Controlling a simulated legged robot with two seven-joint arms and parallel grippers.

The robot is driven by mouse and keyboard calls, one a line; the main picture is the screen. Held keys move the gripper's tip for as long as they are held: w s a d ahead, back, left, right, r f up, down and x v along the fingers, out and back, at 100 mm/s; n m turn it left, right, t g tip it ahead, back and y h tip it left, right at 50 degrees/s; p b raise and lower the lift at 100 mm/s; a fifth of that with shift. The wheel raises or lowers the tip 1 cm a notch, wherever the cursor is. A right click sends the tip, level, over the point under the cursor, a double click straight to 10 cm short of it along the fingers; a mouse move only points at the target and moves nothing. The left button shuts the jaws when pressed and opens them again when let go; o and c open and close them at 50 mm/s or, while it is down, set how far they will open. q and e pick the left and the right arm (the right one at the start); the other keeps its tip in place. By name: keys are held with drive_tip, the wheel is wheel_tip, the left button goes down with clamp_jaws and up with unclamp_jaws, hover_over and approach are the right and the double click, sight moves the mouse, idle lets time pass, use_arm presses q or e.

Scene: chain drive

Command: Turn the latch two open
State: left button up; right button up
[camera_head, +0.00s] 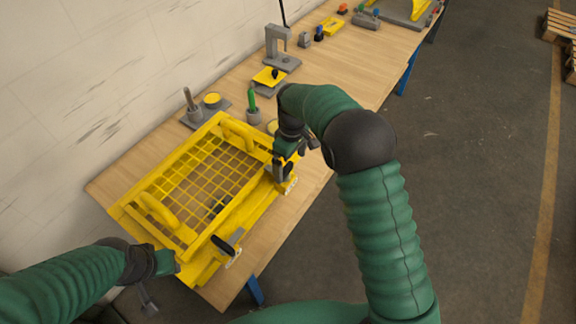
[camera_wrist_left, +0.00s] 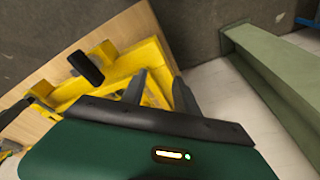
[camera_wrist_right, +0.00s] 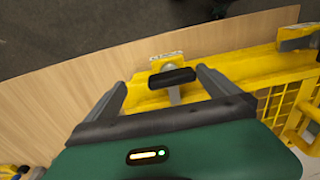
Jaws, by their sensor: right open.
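The yellow frame (camera_head: 250,210) with a wire grid lies on the wooden table. A latch with a black handle (camera_head: 222,244) sits at its near edge. Another latch (camera_head: 285,172) sits farther right on that edge, partly hidden by my right gripper (camera_head: 289,150). In the right wrist view, this latch's black handle (camera_wrist_right: 172,77) shows between the spread fingers of my right gripper (camera_wrist_right: 162,80). I cannot tell if they touch it. My left gripper (camera_head: 170,262) is at the frame's near-left corner. Its fingers (camera_wrist_left: 160,88) are apart with yellow frame between them; whether they clamp it is unclear.
Behind the frame stand a grey holder (camera_head: 193,112), a green tool in a cup (camera_head: 252,110) and a grey press (camera_head: 278,45). More small parts, including a yellow block (camera_head: 331,26), lie along the table. Bare wood (camera_head: 350,80) lies beyond my right arm.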

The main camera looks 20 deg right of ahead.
drive_tip(key=shift+s+d+f, duration=0.3)
drive_tip(key=shift+d+f, duration=0.2)
drive_tip(key=shift+f, duration=0.2)
drive_tip(key=shift+s+a+f, duration=0.15)
drive_tip(key=shift+s+f, duration=0.05)
drive_tip(key=a, duration=0.2)
drive_tip(key=w+a, duration=0.1)
drive_tip(key=a, duration=0.1)
drive_tip(key=shift+a+f, duration=0.15)
drive_tip(key=shift+a, duration=0.05)
drive_tip(key=shift+c, duration=0.9)
drive_tip(key=shift+d, duration=0.2)
drive_tip(key=shift+c, duration=1.1)
drive_tip(key=d, duration=0.2)
drive_tip(key=shift+s+d, duration=0.3)
drive_tip(key=c, duration=0.7)
drive_tip(key=shift+c, duration=1.3)
drive_tip(key=shift+w+a, duration=0.1)
drive_tip(key=shift+a, duration=0.6)
use_arm(q)
drive_tip(key=shift+s+a+r, duration=0.2)
drive_tip(key=shift+s+a, duration=0.2)
drive_tip(key=shift+a, duration=0.1)
use_arm(e)
drive_tip(key=shift+d+r, duration=0.2)
drive_tip(key=shift+d, duration=0.05)
